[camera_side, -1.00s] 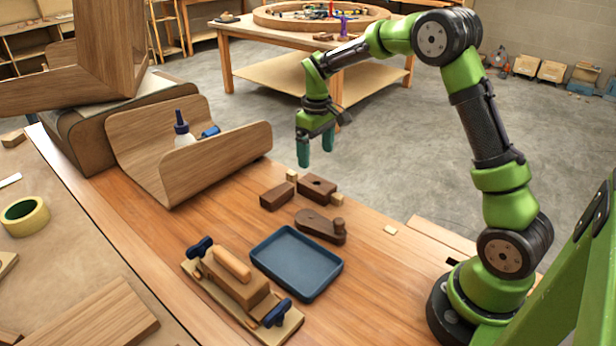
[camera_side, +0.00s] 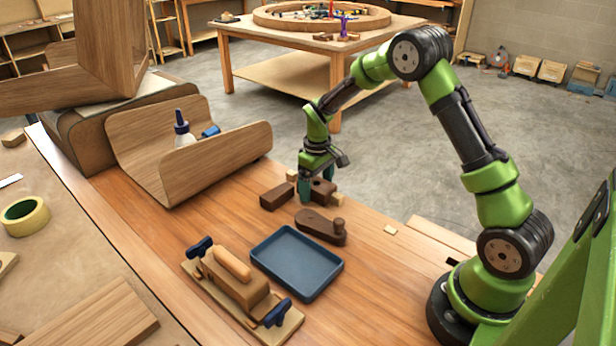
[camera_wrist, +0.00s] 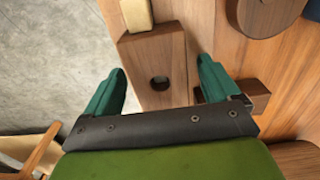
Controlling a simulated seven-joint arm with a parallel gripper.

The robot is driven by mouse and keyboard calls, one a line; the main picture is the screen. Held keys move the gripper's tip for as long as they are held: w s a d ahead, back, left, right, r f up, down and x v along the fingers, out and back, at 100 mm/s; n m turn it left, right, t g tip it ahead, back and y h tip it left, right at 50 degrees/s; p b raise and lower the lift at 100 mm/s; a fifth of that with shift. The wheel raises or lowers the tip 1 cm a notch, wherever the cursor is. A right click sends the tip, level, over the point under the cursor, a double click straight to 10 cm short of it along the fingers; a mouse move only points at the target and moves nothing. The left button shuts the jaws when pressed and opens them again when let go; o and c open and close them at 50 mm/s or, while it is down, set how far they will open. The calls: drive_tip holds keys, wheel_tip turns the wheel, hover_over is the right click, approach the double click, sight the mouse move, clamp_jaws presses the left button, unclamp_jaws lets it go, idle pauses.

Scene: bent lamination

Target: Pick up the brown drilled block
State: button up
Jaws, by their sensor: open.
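The brown drilled block (camera_side: 322,187) lies near the far edge of the wooden bench in the side view, partly hidden by my gripper (camera_side: 317,182). In the wrist view the drilled block (camera_wrist: 152,55) shows its dark round hole and lies between the two teal fingers of my gripper (camera_wrist: 161,70). The fingers are open, one on each long side of the block. I cannot tell whether either finger touches it.
A plain dark block (camera_side: 277,196) lies close on the left, with a small light piece near each end of the group. A rounded dark wooden piece (camera_side: 320,226) with a knob is nearer. A blue tray (camera_side: 296,263) and a clamped jig (camera_side: 240,285) stand in front.

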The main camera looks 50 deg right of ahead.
drive_tip(key=shift+c, duration=0.4)
drive_tip(key=c, duration=1)
drive_tip(key=shift+c, duration=0.2)
drive_tip(key=shift+r, duration=0.1)
